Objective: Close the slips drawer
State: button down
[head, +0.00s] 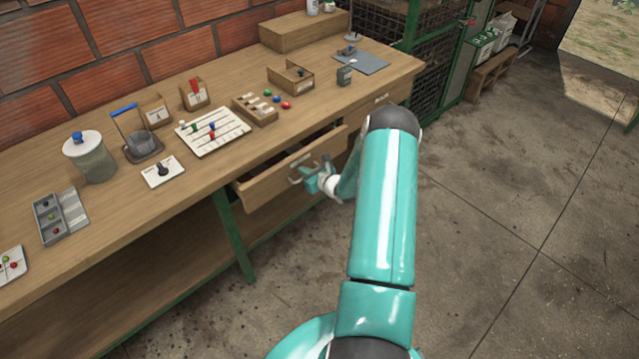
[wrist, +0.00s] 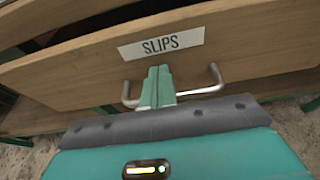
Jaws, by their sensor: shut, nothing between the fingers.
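The slips drawer (head: 290,171) stands pulled out from under the workbench in the head view. In the wrist view the wooden front of the slips drawer (wrist: 240,50) fills the upper part, with a white label (wrist: 161,44) reading "SLIPS" and a metal bar handle (wrist: 216,80) below it. My gripper (head: 318,175) is at the drawer front beside the handle. In the wrist view my gripper (wrist: 158,72) is shut and empty, its fingertips between the handle's two ends and close to the drawer front. I cannot tell whether they touch it.
The workbench (head: 225,165) carries a lidded container (head: 90,156), a white board with coloured pegs (head: 212,131) and several small boxes. A second, closed drawer (head: 380,100) is to the right. A green-framed mesh cage (head: 432,65) stands beyond. The concrete floor (head: 500,220) at right is clear.

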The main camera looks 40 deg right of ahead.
jog(key=w, duration=0.6)
jog(key=shift+a, duration=0.1)
jog(key=shift+w+r, duration=0.15)
jog(key=shift+w, duration=0.05)
jog(key=shift+w+a, duration=0.1)
jog(key=shift+w, duration=0.05)
